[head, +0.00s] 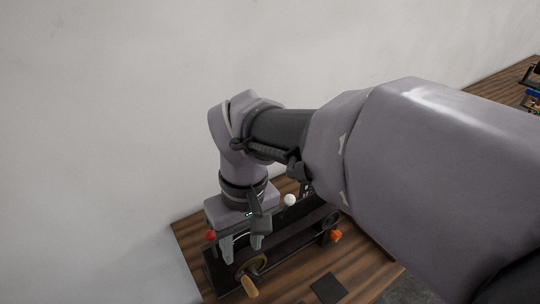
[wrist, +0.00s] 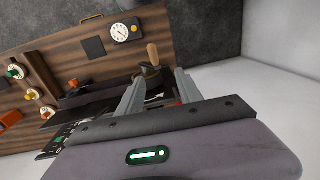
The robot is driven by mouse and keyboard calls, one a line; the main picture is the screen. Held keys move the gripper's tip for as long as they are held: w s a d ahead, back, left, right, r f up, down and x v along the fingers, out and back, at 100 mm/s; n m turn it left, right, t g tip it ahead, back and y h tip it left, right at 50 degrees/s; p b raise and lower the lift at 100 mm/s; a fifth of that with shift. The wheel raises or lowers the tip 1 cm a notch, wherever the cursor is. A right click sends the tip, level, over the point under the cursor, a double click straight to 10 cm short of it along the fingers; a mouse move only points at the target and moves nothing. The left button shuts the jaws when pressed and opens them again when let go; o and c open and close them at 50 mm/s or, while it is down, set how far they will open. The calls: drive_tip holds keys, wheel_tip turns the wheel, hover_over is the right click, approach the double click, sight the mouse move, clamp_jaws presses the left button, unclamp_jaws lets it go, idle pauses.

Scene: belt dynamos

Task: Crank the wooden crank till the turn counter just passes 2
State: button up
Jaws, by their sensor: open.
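The wooden crank handle (head: 250,286) sticks out from a round brass-coloured wheel (head: 252,264) at the front of the dark machine on the table. In the wrist view the handle (wrist: 153,54) stands just past the fingertips, near the middle. My gripper (head: 242,253) is open and empty, pointing down just behind and above the wheel. In the wrist view its two fingers (wrist: 161,77) are spread, with the crank's hub partly between and beyond them. A white round dial (wrist: 122,32), likely the turn counter, is beyond the crank; its reading is too small to tell.
The wooden table (head: 185,235) stands against a pale wall. A red knob (head: 210,236), a white ball (head: 289,200) and an orange piece (head: 336,236) are near the machine. A dark square plate (head: 328,288) lies in front. Several knobs line the wrist view's left.

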sight(249, 285)
drive_tip(key=f+b, duration=0.1)
drive_tip(key=f, duration=0.6)
drive_tip(key=s+f+b, duration=0.1)
drive_tip(key=f, duration=0.2)
drive_tip(key=shift+d+f+b, duration=0.25)
drive_tip(key=shift+f+b, duration=0.05)
drive_tip(key=shift+b, duration=0.05)
drive_tip(key=f, duration=0.1)
drive_tip(key=d+f, duration=0.1)
drive_tip(key=f, duration=0.1)
drive_tip(key=shift+s+b, duration=0.15)
drive_tip(key=shift+b, duration=0.25)
drive_tip(key=shift+a+f, duration=0.15)
drive_tip(key=shift+a, duration=0.2)
drive_tip(key=shift+d, duration=0.2)
drive_tip(key=shift+c, duration=0.4)
drive_tip(key=shift+a, duration=0.1)
clamp_jaws()
